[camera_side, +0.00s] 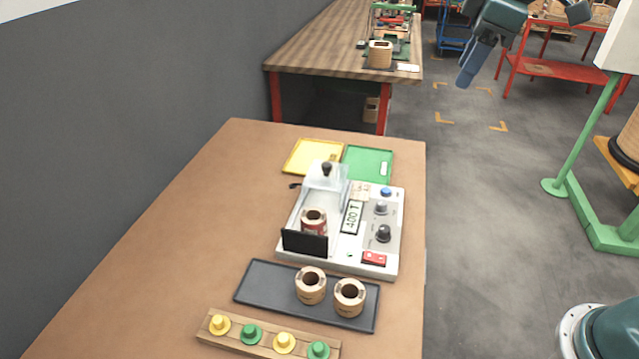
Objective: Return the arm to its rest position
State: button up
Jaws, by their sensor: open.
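My gripper (484,48) is at the top right of the side view, partly cut off by the upper edge. It is raised over the floor beyond the table's right edge, well apart from the work. It is open and I see nothing held in it. On the brown table (150,260), a white tester (340,258) holds one coil (313,222) with a reddish side, partly hidden by a black panel and a clear cover. Two tan coils (311,286) (349,298) stand upright on a dark tray (262,284).
A yellow tray (305,157) and a green tray (365,163) lie empty behind the tester. A wooden strip (265,338) with yellow and green pegs is in front. A second table (330,40), a red bench (548,68) and a green stand (585,160) are farther off.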

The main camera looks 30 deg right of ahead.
jog(key=s+d+f+m+t, duration=0.1)
jog(key=s+f+m, duration=0.2)
jog(key=s, duration=0.6)
jog(key=s+d+f+m+t, duration=0.1)
jog(key=s+f+m, duration=0.3)
jog(key=s, duration=0.6)
jog(key=shift+s+d+f, duration=0.25)
jog(key=shift+d+f, duration=0.3)
jog(key=shift+d, duration=0.1)
